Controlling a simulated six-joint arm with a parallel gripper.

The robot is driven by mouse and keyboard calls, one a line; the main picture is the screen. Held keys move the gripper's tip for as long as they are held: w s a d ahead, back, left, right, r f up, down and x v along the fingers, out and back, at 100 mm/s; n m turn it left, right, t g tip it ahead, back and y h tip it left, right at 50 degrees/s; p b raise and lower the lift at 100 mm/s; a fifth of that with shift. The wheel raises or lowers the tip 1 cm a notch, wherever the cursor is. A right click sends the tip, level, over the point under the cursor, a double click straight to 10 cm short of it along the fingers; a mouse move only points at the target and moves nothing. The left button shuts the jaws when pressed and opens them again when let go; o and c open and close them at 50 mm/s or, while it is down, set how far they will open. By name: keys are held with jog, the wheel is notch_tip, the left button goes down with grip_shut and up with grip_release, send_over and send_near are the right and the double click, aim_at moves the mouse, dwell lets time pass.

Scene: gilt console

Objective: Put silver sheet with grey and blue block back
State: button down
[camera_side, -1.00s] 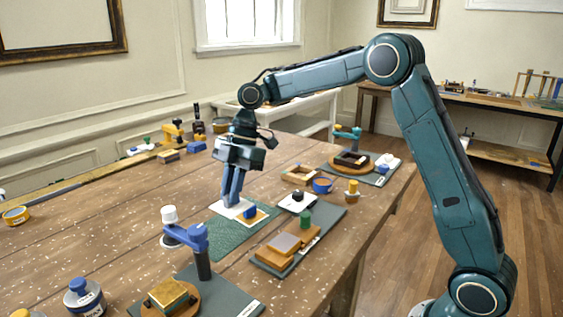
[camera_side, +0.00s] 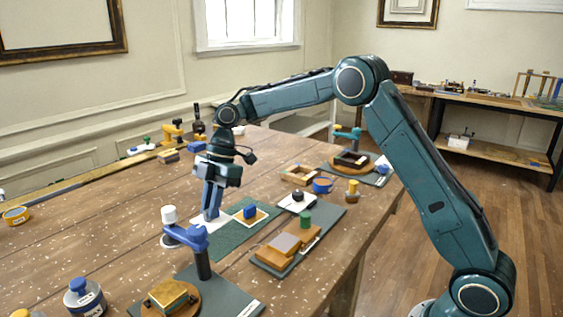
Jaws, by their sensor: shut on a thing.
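My gripper (camera_side: 211,213) points down with its blue-grey fingers shut at a pale silver-white sheet (camera_side: 203,224), left of the green mat. The fingers hide part of the sheet; any block between them cannot be made out, nor can I tell whether the sheet touches the table. A blue block (camera_side: 249,212) sits on a cream and gold sheet (camera_side: 262,216) on the green mat (camera_side: 226,241), right of my gripper. A grey piece (camera_side: 285,243) lies on a wooden block on the dark board at the right.
A blue-armed stand with a white knob (camera_side: 184,236) is close in front of my gripper. A dark board (camera_side: 328,220) with a green knob (camera_side: 305,219) and a white plate (camera_side: 296,202) lies to the right.

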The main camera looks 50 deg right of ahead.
aim_at(213, 223)
jog(key=shift+f, duration=0.55)
jog(key=shift+f, duration=0.1)
jog(key=shift+f, duration=1.9)
jog(key=shift+f, duration=0.1)
jog(key=c, duration=1.4)
grip_release()
jog(key=shift+c, duration=0.2)
jog(key=v, duration=1.2)
